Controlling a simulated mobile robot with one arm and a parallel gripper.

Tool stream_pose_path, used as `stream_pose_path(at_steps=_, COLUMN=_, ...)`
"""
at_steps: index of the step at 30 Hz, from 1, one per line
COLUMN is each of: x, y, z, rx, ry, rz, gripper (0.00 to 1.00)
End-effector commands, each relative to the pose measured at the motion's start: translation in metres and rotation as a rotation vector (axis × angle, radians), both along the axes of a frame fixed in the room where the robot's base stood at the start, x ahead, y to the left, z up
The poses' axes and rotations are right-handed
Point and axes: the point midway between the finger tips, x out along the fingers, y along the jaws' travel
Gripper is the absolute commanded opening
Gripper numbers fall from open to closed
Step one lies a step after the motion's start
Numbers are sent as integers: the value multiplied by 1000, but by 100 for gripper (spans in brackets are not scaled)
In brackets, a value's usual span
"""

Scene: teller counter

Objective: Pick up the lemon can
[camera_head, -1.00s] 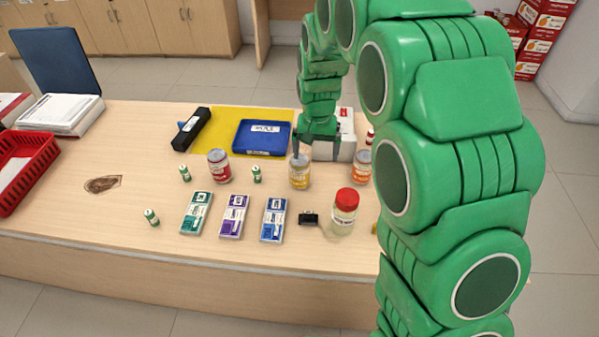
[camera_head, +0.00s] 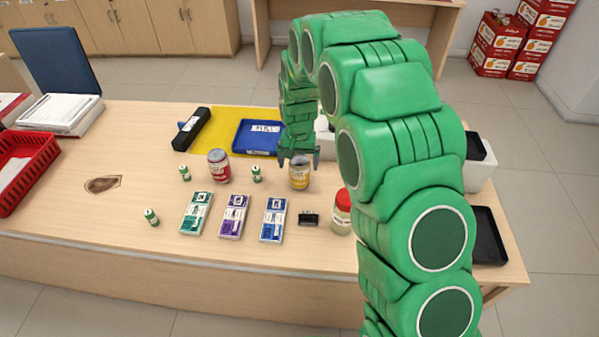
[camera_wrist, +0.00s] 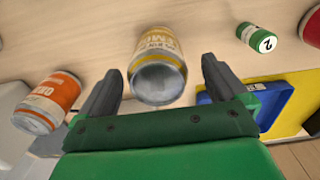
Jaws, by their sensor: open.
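The lemon can (camera_head: 299,174) is a yellow can with a silver end, upright on the counter. In the wrist view the can (camera_wrist: 160,48) shows between and partly beyond my two fingers, its silver end towards the camera. My gripper (camera_head: 300,158) is open at the can's far side in the head view. In the wrist view my gripper (camera_wrist: 160,82) has a visible gap to the can on both sides. The fingers have not closed on the can.
An orange can (camera_wrist: 50,102) and a blue tray (camera_wrist: 270,105) flank the gripper. A red can (camera_head: 219,166), a small green-and-white cylinder (camera_head: 257,174), a red-lidded jar (camera_head: 342,214) and banknote-like packs (camera_head: 273,220) stand or lie nearby.

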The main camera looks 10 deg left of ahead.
Motion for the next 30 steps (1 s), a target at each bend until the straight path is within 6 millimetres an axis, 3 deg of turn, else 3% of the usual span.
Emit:
stream_pose_path(at_steps=9, x=1, y=-3, z=-38, rx=-1, ry=2, rz=0, gripper=99)
stream_pose_path(at_steps=19, x=2, y=-3, z=-45, rx=0, ry=-1, rz=0, gripper=98)
stream_pose_path(at_steps=30, x=1, y=-3, z=-45, rx=0, ry=0, rz=0, gripper=41)
